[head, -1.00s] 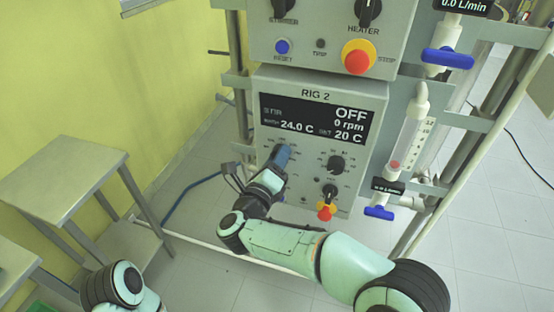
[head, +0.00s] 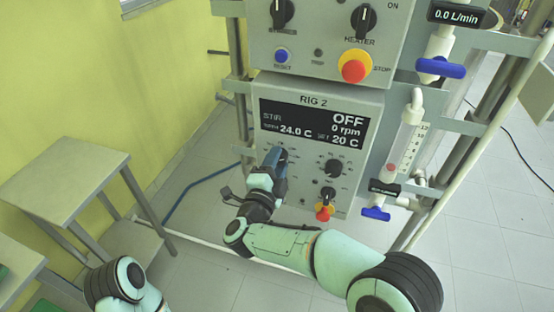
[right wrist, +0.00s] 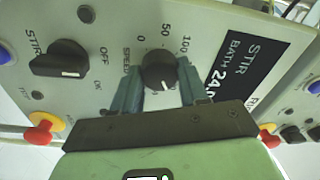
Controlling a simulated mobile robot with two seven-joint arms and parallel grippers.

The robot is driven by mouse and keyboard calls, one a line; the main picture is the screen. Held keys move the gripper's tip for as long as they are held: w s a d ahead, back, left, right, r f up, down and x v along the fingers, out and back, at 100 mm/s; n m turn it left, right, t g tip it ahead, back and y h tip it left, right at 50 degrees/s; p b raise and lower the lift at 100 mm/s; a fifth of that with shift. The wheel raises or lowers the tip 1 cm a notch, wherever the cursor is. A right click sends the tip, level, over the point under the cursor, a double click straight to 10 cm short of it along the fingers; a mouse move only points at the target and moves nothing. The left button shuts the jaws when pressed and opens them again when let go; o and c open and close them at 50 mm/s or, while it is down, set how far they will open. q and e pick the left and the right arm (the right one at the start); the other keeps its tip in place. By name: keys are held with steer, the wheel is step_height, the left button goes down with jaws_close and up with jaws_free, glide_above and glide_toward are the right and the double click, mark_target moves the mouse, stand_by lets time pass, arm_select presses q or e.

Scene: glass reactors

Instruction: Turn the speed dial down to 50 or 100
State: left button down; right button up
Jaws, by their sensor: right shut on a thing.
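The speed dial (right wrist: 157,66) is a round black knob with a white pointer mark, in the right wrist view. The pointer is toward my gripper's palm, away from the printed 0, 50 and 100 at the knob's upper side. My right gripper (right wrist: 158,86) is shut on the dial, one finger on each side. In the head view, my right gripper (head: 277,160) is at the left of the RIG 2 panel and hides the dial. The display (head: 313,122) reads STIR OFF, 0 rpm, 24.0 C and set 20 C. My left gripper is out of view.
On the same panel are a second dial (head: 334,167), a selector switch (head: 328,194) and a red-and-yellow stop knob (head: 323,212). An upper control box (head: 320,55) stands above. A flow tube with blue valves (head: 376,214) is at right. A metal table (head: 66,170) stands at left.

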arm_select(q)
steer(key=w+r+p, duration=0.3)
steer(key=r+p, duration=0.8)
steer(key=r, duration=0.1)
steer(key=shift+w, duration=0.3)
arm_select(e)
steer(key=shift+r+n+y, duration=0.1)
steer(key=shift+n+y, duration=0.25)
steer(key=shift+n, duration=5.05)
steer(key=shift+n+y, duration=0.35)
steer(key=shift+n, duration=5.05)
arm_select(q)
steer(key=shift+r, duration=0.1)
arm_select(e)
steer(key=o, duration=1.1)
steer(key=shift+c, duration=0.2)
steer(key=shift+s, duration=0.1)
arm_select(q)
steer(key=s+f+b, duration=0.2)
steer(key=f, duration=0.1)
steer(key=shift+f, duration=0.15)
arm_select(e)
steer(key=v, duration=1.3)
steer(key=shift+s, duration=0.15)
steer(key=shift+r, duration=0.1)
